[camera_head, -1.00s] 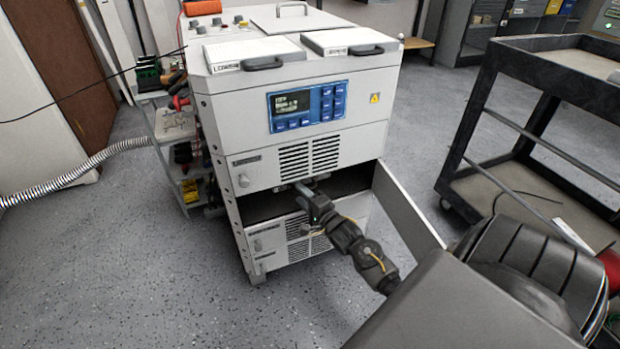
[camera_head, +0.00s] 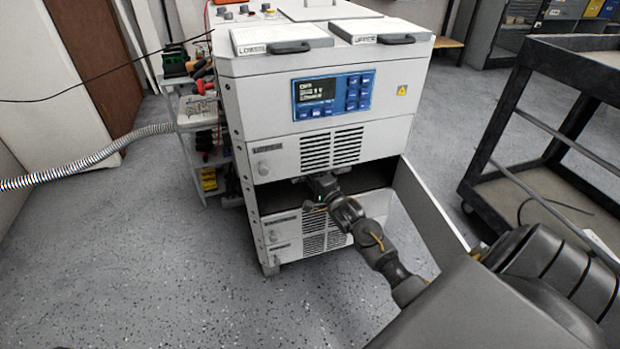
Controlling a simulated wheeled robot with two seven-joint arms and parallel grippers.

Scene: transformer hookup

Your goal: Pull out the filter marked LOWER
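A white slab marked LOWER (camera_head: 282,36) with a dark handle (camera_head: 290,47) lies on the left of the cabinet top. A similar slab marked UPPER (camera_head: 380,29) lies to its right. The white cabinet (camera_head: 232,110) has a dark open compartment (camera_head: 376,178) between its two vented front panels. My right gripper (camera_head: 318,182) reaches from the right into the mouth of this compartment, under the upper panel. Its fingertips are hidden in shadow, so I cannot tell whether it is open or holds anything. No filter inside the compartment can be made out. My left gripper is out of view.
An open door panel (camera_head: 428,212) stands out from the compartment's right side, close to my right arm. A dark cart (camera_head: 500,120) stands at the right. A shelf with tools (camera_head: 196,112) and a corrugated hose (camera_head: 85,155) are at the left. The front-left floor is clear.

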